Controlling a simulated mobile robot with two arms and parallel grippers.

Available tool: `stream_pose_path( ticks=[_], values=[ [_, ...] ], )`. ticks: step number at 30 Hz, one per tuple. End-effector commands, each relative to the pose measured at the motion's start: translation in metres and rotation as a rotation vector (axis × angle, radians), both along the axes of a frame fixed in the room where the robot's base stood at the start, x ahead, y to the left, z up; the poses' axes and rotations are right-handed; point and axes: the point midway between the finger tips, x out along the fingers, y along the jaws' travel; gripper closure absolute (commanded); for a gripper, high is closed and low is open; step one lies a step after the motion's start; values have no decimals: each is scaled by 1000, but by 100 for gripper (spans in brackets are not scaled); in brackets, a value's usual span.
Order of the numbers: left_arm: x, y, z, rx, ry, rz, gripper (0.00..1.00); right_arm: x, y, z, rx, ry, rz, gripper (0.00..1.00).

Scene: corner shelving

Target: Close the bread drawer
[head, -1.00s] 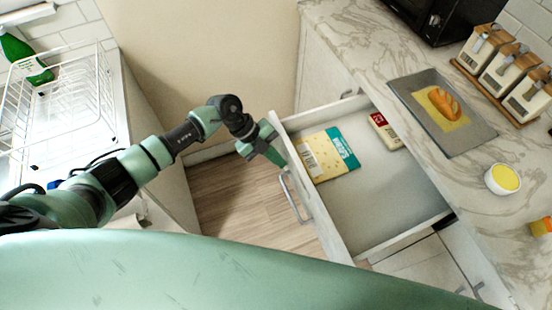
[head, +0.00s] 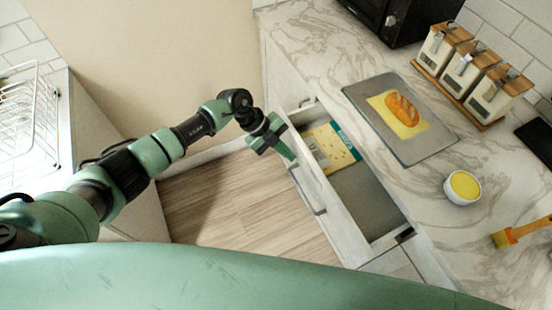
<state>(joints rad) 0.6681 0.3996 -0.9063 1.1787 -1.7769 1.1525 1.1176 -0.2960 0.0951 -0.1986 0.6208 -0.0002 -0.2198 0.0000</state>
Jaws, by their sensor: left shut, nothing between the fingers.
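The drawer (head: 380,236) is partly open under the marble counter, with a pale front and a metal bar handle (head: 306,192) on its outer face. A yellow and teal packet (head: 332,150) lies inside at the far end. My left gripper (head: 288,150) is shut and empty. It is at the upper outer side of the drawer front, close to its far end; I cannot tell if it touches. My right gripper is not in view.
Wood floor (head: 220,205) is clear before the drawer. A wire rack (head: 30,125) stands left.

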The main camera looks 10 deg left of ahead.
Motion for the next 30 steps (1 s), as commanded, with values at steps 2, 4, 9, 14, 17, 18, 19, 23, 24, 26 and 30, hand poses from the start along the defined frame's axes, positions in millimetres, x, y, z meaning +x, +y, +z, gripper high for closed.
stream_pose_path(
  ticks=[2, 4, 9, 14, 17, 18, 19, 23, 24, 26, 30],
  values=[
    [12, -17, -5, -2, -5, -3, 100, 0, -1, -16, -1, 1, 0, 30],
    [22, -30, -6, -2, -4, -2, 100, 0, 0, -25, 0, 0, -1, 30],
    [42, -58, -6, -2, -3, -2, 100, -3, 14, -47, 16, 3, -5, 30],
    [55, -76, -4, -1, -2, -2, 100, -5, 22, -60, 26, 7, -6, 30],
    [60, -83, -3, -1, -1, 0, 100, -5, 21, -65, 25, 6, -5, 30],
    [62, -86, -3, -1, -2, -1, 100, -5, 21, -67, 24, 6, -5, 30],
    [63, -87, -2, -1, -1, 0, 100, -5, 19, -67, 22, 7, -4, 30],
    [65, -90, -1, -1, -1, 0, 100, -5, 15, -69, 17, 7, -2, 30],
    [65, -90, -1, -1, -1, 0, 100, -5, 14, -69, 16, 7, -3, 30],
    [66, -90, -1, -1, -1, 0, 100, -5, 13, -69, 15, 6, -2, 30],
    [66, -90, 0, -1, -1, 0, 100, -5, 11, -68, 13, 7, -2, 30]
  ],
)
